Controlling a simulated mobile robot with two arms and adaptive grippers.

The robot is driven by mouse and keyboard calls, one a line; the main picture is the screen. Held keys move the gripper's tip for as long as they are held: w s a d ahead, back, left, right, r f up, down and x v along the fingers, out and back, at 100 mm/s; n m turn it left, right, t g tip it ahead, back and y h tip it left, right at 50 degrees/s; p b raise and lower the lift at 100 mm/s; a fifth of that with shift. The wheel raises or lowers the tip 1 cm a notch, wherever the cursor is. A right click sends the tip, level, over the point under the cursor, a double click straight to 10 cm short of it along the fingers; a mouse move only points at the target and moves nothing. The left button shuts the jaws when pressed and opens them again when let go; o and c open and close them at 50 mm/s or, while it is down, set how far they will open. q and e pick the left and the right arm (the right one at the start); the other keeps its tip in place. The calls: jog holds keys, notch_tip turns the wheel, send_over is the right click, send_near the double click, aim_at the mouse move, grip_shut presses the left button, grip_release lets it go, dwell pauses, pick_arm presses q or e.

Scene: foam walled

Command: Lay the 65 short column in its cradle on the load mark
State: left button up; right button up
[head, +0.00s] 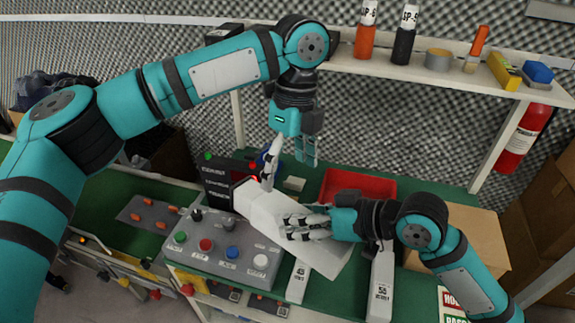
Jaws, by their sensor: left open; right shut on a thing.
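A large white block (322,258) lies slanted across the middle of the bench in the head view. No label shows on it, so I cannot tell whether it is the 65 short column. My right gripper (297,227) comes in from the right and is shut on this block near its middle. My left gripper (287,172) is open and points down above the block's far left end. One of its fingers comes close to that end; I cannot tell whether they touch. I cannot make out the cradle or the load mark.
Two white columns marked 45 (300,281) and 55 (381,283) lie at the front. A control box (215,250) with coloured buttons stands left, before a dark display (222,184). A red tray (358,182) lies behind. A shelf (425,72) with bottles is above.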

pick_arm(q)
jog(key=shift+s+a+f, duration=0.15)
jog(key=shift+s, duration=0.05)
pick_arm(e)
jog(key=shift+r, duration=0.1)
pick_arm(q)
jog(key=f, duration=0.3)
jog(key=s+f, duration=0.1)
jog(key=f, duration=0.3)
jog(key=a+f, duration=0.1)
jog(key=f, duration=0.3)
jog(key=shift+s+a+f, duration=0.1)
jog(key=shift+s+f, duration=0.05)
jog(key=shift+f, duration=0.05)
pick_arm(e)
jog(key=shift+a, duration=0.1)
pick_arm(q)
jog(key=c, duration=1.7)
pick_arm(e)
jog(key=shift+s+a+r, duration=0.1)
jog(key=shift+a, duration=0.05)
pick_arm(q)
jog(key=shift+r, duration=0.1)
pick_arm(e)
jog(key=o, duration=1.8)
